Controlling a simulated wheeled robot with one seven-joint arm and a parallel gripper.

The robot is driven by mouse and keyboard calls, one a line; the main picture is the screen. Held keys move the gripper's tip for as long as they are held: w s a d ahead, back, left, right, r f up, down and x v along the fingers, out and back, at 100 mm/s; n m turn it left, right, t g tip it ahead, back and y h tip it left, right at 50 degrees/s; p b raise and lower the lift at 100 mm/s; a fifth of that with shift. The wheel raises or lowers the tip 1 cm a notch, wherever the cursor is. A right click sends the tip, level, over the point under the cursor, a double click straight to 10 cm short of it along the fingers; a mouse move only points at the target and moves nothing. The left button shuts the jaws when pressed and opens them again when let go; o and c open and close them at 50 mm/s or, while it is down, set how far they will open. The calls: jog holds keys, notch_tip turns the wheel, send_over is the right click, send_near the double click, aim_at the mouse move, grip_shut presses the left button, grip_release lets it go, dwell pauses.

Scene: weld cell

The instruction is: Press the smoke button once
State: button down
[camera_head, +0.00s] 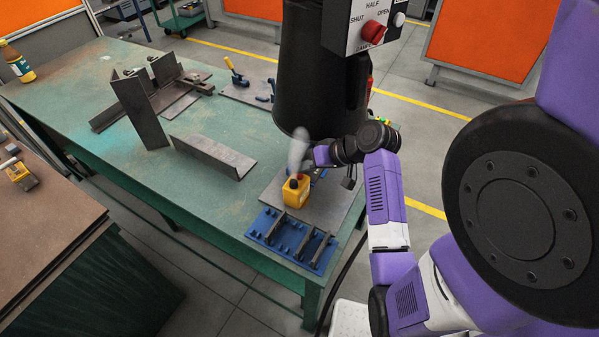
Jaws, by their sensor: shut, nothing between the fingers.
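A small yellow canister (297,192) stands upright on a grey metal plate near the table's right front corner. It has a dark top with a small red button (293,183). A pale wisp of smoke (298,149) rises just above the canister. My gripper (308,166) is just above and to the right of the canister, below the black hood. It looks shut and holds nothing visible. Its fingertips are small and partly hidden, so I cannot tell whether they touch the button.
A black extraction hood (312,80) hangs over the canister, with a damper panel (362,27) bearing a red knob (373,31). A blue rack (291,241) sits in front of the canister. Steel angle pieces (213,157) lie to the left on the green table (75,92).

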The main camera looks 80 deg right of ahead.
aim_at(303, 179)
jog(key=shift+r, duration=0.2)
notch_tip(303, 179, up, 5)
jog(key=p, duration=0.5)
dwell(0.3)
dwell(0.8)
